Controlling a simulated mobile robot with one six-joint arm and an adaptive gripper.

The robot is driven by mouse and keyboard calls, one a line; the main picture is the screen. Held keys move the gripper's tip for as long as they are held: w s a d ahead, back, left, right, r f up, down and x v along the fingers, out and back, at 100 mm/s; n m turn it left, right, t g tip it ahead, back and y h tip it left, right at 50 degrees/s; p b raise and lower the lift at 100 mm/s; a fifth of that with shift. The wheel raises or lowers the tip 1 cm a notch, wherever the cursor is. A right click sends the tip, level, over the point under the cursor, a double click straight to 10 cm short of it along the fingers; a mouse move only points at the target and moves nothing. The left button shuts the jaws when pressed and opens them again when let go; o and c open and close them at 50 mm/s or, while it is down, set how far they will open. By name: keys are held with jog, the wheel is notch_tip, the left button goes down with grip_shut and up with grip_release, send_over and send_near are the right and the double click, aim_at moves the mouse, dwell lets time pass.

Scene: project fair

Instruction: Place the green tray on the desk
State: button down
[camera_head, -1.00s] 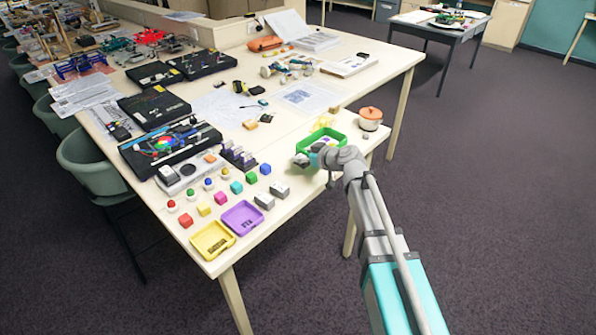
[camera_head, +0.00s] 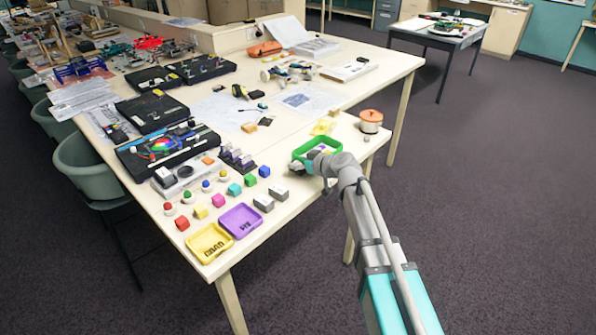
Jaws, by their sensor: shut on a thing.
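The green tray (camera_head: 301,152) is at the near right edge of the long pale table, and its lower right part is hidden behind my wrist. My gripper (camera_head: 316,157) is at the tray's near side and shut on it; the fingertips are mostly hidden. I cannot tell whether the tray is touching the tabletop. A dark grey desk (camera_head: 440,41) stands apart at the back right, with papers and a green item on it.
A pot with an orange lid (camera_head: 371,121) and a yellow item (camera_head: 323,126) are just beyond the tray. Yellow (camera_head: 208,257) and purple (camera_head: 240,221) trays, coloured blocks and black cases crowd the long table (camera_head: 330,209). Open floor lies to the right.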

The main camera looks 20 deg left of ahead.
jog(key=shift+f+b, duration=0.65)
jog(key=shift+f, duration=0.3)
jog(key=shift+c, duration=0.6)
grip_release()
jog(key=shift+s+d+r, duration=0.1)
jog(key=p+v, duration=0.4)
jog(key=v, duration=0.7)
jog(key=shift+s+d+p, duration=0.15)
jog(key=shift+d+p, duration=0.2)
